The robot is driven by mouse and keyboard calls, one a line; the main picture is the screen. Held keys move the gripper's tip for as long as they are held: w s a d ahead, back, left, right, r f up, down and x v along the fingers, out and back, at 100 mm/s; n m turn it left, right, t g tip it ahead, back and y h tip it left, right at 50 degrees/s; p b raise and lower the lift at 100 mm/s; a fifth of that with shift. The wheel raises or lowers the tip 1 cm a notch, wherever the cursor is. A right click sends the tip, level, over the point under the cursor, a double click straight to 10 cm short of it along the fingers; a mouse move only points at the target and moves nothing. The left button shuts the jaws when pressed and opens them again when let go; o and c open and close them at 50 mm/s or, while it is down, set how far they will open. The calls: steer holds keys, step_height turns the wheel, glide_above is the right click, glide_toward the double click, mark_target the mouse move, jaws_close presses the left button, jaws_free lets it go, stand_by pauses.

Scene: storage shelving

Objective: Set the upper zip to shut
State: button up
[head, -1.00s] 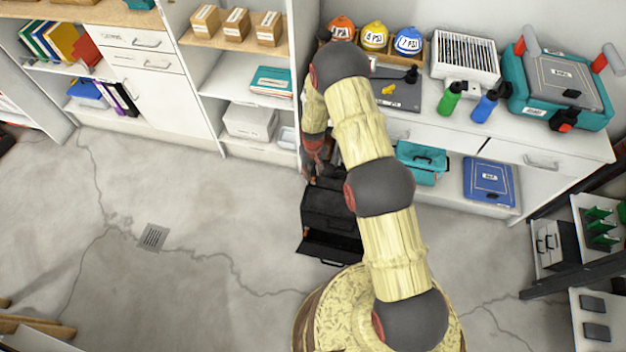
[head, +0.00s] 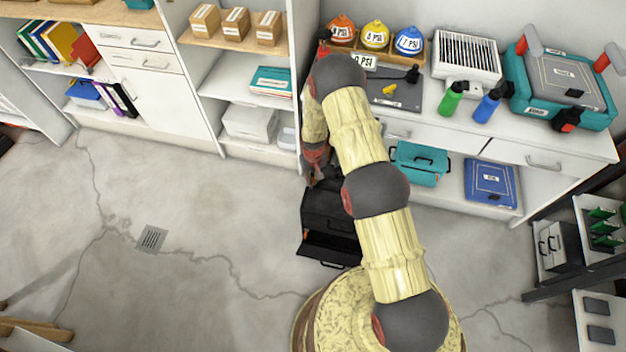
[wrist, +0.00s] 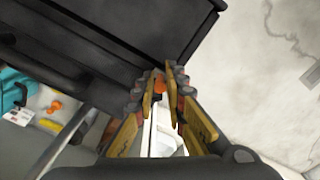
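A black case (head: 330,211) with a lower front part folded out stands on the floor in front of the white cabinet. In the wrist view its dark panelled side (wrist: 140,35) fills the top. My gripper (wrist: 161,76) is at the case's edge, its yellow fingers converging with a narrow gap. A small orange piece (wrist: 160,85) shows between the fingertips; I cannot tell whether it is a zip pull or whether the fingers grip it. In the head view the gripper (head: 318,178) is small and partly hidden at the case's back top. No zip line is clear.
A white bench (head: 520,145) stands behind, with a teal case (head: 415,163) and a blue case (head: 491,183) on its lower shelf. A white shelf unit (head: 250,155) is left of my arm.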

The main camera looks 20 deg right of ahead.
jaws_close()
stand_by(0.4)
steer(key=shift+d, duration=0.1)
